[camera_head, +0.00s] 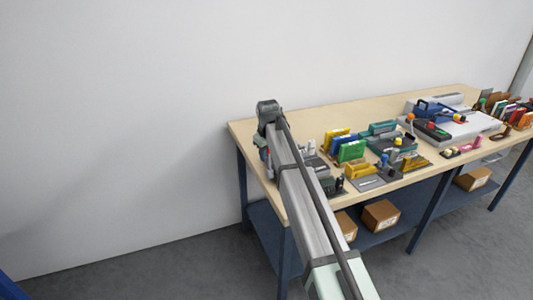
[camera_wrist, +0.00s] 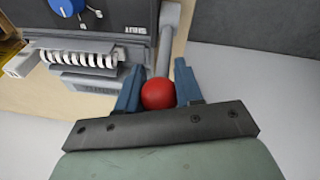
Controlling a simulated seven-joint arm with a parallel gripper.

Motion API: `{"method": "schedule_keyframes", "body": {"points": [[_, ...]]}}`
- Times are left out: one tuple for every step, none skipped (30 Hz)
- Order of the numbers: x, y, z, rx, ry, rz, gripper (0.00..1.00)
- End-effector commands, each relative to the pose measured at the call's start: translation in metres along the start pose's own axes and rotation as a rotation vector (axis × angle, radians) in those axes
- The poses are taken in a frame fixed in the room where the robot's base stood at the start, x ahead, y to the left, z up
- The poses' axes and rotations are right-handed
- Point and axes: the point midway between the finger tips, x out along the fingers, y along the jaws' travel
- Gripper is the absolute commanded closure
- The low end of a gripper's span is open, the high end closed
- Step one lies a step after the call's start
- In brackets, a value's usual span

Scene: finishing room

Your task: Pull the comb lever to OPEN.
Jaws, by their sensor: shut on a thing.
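In the wrist view, my gripper (camera_wrist: 158,82) has its two blue fingers on either side of a red ball knob (camera_wrist: 158,94) and is shut on it. A grey lever arm (camera_wrist: 168,38) runs up from behind the knob, along the side of a dark machine (camera_wrist: 105,14). The machine's front carries a blue dial (camera_wrist: 67,6), a white comb row (camera_wrist: 82,58) and a small label that seems to read SHUT (camera_wrist: 134,30), upside down. In the head view, my arm hides the gripper tips, the knob and most of the machine.
The wooden bench (camera_head: 300,119) stands before a white wall. To the right of my arm are green and yellow holders (camera_head: 350,150), a grey machine with a blue handle (camera_head: 432,110) and several small items. Cardboard boxes (camera_head: 380,215) sit on the blue lower shelf.

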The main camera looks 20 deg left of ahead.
Motion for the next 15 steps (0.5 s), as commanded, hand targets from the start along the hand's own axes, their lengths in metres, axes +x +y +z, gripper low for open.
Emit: {"method": "schedule_keyframes", "body": {"points": [[-0.003,-0.004,0.01,0.005,0.041,0.01,1.0],[-0.004,-0.004,0.012,0.007,0.067,0.017,1.0],[-0.005,-0.005,0.015,0.011,0.103,0.027,1.0],[-0.006,-0.005,0.018,0.013,0.13,0.034,1.0],[-0.007,-0.005,0.02,0.016,0.157,0.041,1.0],[-0.008,-0.006,0.022,0.019,0.192,0.05,1.0],[-0.009,-0.006,0.024,0.021,0.217,0.057,1.0],[-0.01,-0.007,0.026,0.024,0.241,0.063,1.0],[-0.01,-0.007,0.028,0.026,0.271,0.071,1.0],[-0.011,-0.008,0.029,0.028,0.292,0.077,1.0],[-0.011,-0.008,0.03,0.03,0.313,0.083,1.0],[-0.012,-0.008,0.032,0.032,0.339,0.09,1.0],[-0.012,-0.009,0.033,0.034,0.358,0.094,1.0],[-0.012,-0.009,0.034,0.035,0.375,0.098,1.0],[-0.013,-0.009,0.036,0.037,0.398,0.104,1.0]]}}
